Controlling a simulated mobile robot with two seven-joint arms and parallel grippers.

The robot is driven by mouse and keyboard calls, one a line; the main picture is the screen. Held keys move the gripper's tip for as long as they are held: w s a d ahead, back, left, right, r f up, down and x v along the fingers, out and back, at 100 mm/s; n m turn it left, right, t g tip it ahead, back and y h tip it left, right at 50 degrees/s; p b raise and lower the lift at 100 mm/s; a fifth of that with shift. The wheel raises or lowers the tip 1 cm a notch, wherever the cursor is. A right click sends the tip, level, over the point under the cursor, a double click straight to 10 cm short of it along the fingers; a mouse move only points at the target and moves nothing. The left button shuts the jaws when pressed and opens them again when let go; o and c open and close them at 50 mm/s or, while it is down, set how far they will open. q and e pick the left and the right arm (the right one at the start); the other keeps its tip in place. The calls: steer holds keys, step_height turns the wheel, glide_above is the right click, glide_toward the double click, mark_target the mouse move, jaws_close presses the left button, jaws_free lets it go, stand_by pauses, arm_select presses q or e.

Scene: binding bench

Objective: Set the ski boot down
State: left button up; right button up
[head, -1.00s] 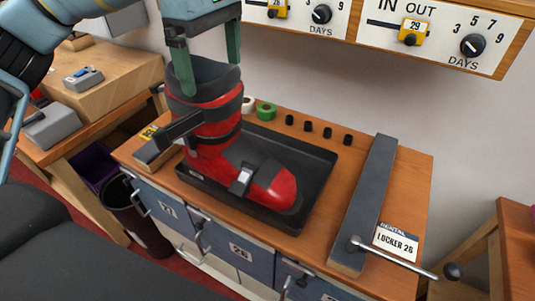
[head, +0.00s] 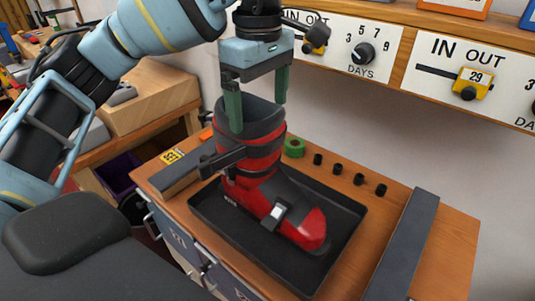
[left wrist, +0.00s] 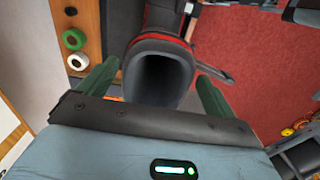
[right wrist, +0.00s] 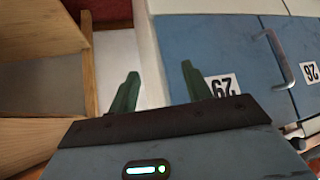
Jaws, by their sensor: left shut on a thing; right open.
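The ski boot (head: 262,165) is red and black with a grey buckle, and stands upright over the black tray (head: 345,226) on the wooden bench. Its toe points to the lower right. I cannot tell whether its sole touches the tray floor. My left gripper (head: 258,102) points down with its green fingers on either side of the boot's cuff, shut on it. In the left wrist view the open boot top (left wrist: 158,78) lies between the fingers. My right gripper (right wrist: 158,88) is open and empty in front of the blue locker doors.
A green tape roll (head: 294,148) and several small black knobs (head: 338,169) line the bench behind the tray. A long dark bar (head: 405,245) lies right of it. A yellow SET label (head: 171,156) is at the left. A panel with dials (head: 370,50) hangs above.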

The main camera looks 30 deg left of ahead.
arm_select(q)
steer(key=shift+f, duration=1.4)
step_height(320, 180, down, 3)
steer(key=shift+r, duration=0.2)
steer(key=shift+f, duration=0.45)
arm_select(e)
steer(key=shift+w+a+r, duration=0.2)
steer(key=shift+w, duration=0.15)
arm_select(q)
steer(key=shift+f, duration=0.15)
arm_select(e)
steer(key=shift+s+d+f, duration=0.1)
arm_select(q)
steer(key=o, duration=1.8)
steer(key=shift+c, duration=0.2)
